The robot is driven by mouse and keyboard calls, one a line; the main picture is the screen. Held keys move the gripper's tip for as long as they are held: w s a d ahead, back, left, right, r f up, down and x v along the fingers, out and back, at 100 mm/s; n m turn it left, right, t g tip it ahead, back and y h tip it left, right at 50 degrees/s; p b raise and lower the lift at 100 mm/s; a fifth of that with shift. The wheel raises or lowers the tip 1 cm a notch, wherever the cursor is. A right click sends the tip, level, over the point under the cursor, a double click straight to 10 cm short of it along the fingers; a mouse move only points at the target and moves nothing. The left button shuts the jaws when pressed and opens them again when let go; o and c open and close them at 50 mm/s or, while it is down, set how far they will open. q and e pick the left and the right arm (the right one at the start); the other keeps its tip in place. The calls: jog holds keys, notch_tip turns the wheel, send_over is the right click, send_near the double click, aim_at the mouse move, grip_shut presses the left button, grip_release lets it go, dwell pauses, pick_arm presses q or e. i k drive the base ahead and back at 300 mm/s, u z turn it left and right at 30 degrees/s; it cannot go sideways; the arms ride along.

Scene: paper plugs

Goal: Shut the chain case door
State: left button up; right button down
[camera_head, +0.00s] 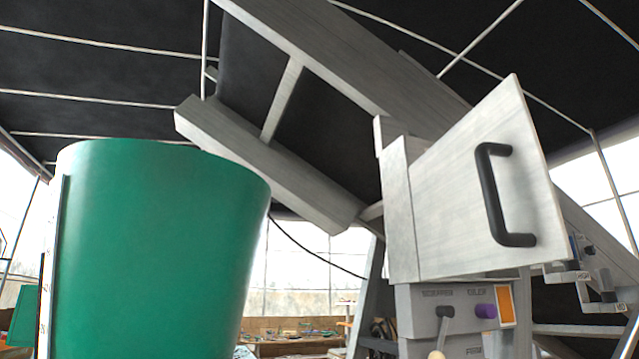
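The chain case door (455,200) is a pale grey panel in the right half of the head view. A black bar handle (492,200) is fixed near its right edge. The door stands swung out at an angle from the narrow grey case side (398,215) on its left, so it looks open. Its far side and the inside of the case are hidden. Neither of my grippers shows in this view.
A large green tub-like body (160,250) fills the left foreground. A grey inclined frame (330,60) slopes down to the right behind the door. Below the door is a grey control box (425,312) with a black lever (443,318) and a purple knob (486,311).

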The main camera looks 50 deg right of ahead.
aim_at(485, 198)
jog(key=u, duration=0.9)
jog(key=i, duration=0.55)
jog(key=z, duration=4.65)
jog(key=k, duration=0.5)
jog(key=u, duration=0.9)
